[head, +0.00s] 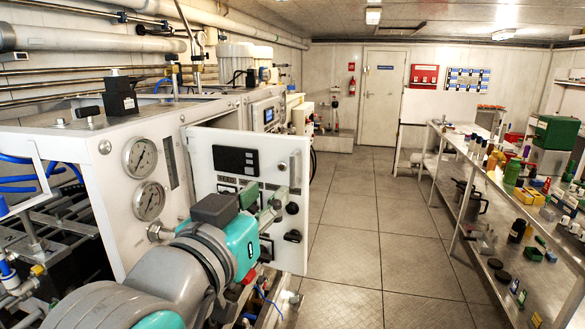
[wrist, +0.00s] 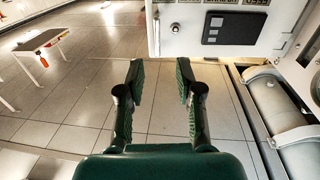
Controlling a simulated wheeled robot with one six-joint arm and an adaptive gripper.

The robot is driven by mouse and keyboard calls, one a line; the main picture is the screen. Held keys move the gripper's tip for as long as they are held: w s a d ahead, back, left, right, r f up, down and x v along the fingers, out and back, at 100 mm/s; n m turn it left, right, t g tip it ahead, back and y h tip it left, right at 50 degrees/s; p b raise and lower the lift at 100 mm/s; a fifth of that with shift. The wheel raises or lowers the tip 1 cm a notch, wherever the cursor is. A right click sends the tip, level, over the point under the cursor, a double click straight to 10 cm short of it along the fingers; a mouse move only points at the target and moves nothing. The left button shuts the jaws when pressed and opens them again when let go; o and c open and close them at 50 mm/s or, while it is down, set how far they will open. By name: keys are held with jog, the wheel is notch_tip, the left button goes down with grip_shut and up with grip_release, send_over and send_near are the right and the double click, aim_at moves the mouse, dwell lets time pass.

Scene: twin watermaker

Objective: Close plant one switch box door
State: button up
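The switch box door (head: 215,153) is a white panel with a black display, switches and a knob; it stands swung out from the plant cabinet (head: 110,200) in the head view. The door's panel face also shows at the top of the wrist view (wrist: 190,42), with its black display and a small round lock. My gripper (wrist: 160,68) is open and empty, its two fingers apart over the floor, below the door in the picture. In the head view my gripper (head: 279,197) overlaps the door's lower part; I cannot tell whether it touches. The box interior is mostly hidden.
Two pressure gauges (head: 140,156) are on the cabinet front. Grey cylindrical vessels (wrist: 276,105) lie at the right of the wrist view. A shelf bench (head: 480,190) with bottles and tools runs along the right. The tiled floor (head: 350,215) between is clear.

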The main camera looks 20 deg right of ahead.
aim_at(291, 169)
jog(key=shift+m, duration=0.3)
jog(key=x, duration=1)
jog(key=shift+d+r, duration=0.25)
jog(key=shift+d, duration=0.05)
grip_shut()
